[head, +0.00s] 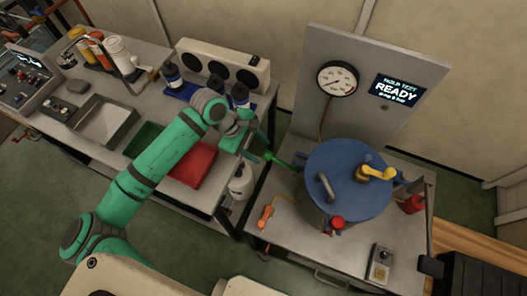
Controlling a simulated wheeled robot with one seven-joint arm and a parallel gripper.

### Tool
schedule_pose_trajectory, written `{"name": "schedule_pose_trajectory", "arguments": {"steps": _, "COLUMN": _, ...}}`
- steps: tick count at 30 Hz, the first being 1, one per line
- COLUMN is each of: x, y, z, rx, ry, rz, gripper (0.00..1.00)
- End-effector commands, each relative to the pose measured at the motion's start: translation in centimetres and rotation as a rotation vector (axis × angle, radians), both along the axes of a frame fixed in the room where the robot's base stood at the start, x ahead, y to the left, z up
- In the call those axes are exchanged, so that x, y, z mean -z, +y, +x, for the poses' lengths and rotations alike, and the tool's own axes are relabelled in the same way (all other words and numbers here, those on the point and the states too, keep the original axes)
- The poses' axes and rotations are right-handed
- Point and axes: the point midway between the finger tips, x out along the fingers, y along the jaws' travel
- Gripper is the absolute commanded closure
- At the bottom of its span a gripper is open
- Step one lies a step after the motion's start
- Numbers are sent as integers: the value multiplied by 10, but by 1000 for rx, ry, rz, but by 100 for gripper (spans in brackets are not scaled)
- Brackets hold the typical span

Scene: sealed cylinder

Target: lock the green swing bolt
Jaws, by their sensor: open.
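The sealed cylinder (318,207) stands on the right-hand table under a round blue lid (348,203) with a grey handle. The green swing bolt (283,162) is at the lid's left side. It sticks outward, away from the lid, towards my gripper. My gripper (260,153) is open at the bolt's outer end, left of the lid. I cannot tell whether the fingers touch the bolt or are around it. A yellow bolt (378,174) lies over the lid's right part. A red bolt (337,222) is at the lid's front edge.
A panel with a gauge (337,78) and a screen (397,90) reading READY stands behind the cylinder. An orange tool (265,216) lies at the table's left, a grey switch box (380,262) at the front. A red tray (196,166) and bottles occupy the left bench.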

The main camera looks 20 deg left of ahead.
Motion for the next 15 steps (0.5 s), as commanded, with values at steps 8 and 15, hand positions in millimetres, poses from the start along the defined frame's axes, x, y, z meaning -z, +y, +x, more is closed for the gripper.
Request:
{"name": "schedule_pose_trajectory", "arguments": {"steps": 8, "x": 26, "y": -12, "z": 6, "rx": 1, "ry": 0, "rz": 0, "gripper": 52}}
{"name": "schedule_pose_trajectory", "arguments": {"steps": 15, "x": 29, "y": -13, "z": 6, "rx": 1, "ry": -1, "rz": 0, "gripper": 52}}
